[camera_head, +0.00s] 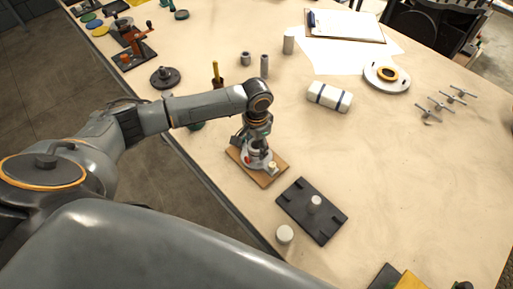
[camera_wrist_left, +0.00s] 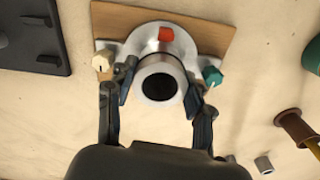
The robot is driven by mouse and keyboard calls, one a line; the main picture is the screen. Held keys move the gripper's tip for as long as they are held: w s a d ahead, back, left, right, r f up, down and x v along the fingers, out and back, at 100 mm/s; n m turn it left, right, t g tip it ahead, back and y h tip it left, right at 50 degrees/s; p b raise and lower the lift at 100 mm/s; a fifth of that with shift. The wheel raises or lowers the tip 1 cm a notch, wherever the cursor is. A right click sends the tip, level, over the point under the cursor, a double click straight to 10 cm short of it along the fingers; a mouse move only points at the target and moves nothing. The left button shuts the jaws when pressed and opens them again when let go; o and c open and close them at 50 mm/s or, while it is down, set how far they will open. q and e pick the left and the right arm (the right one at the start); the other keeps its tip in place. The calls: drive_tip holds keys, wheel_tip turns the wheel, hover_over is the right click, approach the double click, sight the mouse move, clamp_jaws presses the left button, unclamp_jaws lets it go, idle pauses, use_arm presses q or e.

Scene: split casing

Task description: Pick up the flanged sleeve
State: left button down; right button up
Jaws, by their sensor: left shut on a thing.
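The flanged sleeve (camera_wrist_left: 160,82) is a grey metal cylinder with a dark open bore, in the middle of the left wrist view. A wider silver base (camera_wrist_left: 205,48) with a red patch shows around it, over a wooden board (camera_wrist_left: 120,20). My left gripper (camera_wrist_left: 160,88) has a finger on each side of the sleeve and is shut on it. In the head view my left gripper (camera_head: 258,148) points down over the wooden board (camera_head: 267,180) and largely hides the sleeve. I cannot tell whether the sleeve touches the board. My right gripper is not in view.
A cream knob (camera_wrist_left: 102,62) and a teal knob (camera_wrist_left: 212,76) flank the sleeve closely. A dark plate with a pale peg (camera_head: 314,203) and a white round piece (camera_head: 285,234) lie nearby. A white roll (camera_head: 329,97) lies further back.

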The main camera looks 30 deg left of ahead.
use_arm(q)
drive_tip(key=shift+w+r, duration=0.1)
drive_tip(key=shift+r, duration=0.45)
drive_tip(key=s+d+r+b, duration=0.3)
drive_tip(key=s+r, duration=0.9)
drive_tip(key=s, duration=0.1)
drive_tip(key=shift+s+d, duration=0.35)
drive_tip(key=c, duration=1.4)
unclamp_jaws()
clamp_jaws()
drive_tip(key=shift+p, duration=0.65)
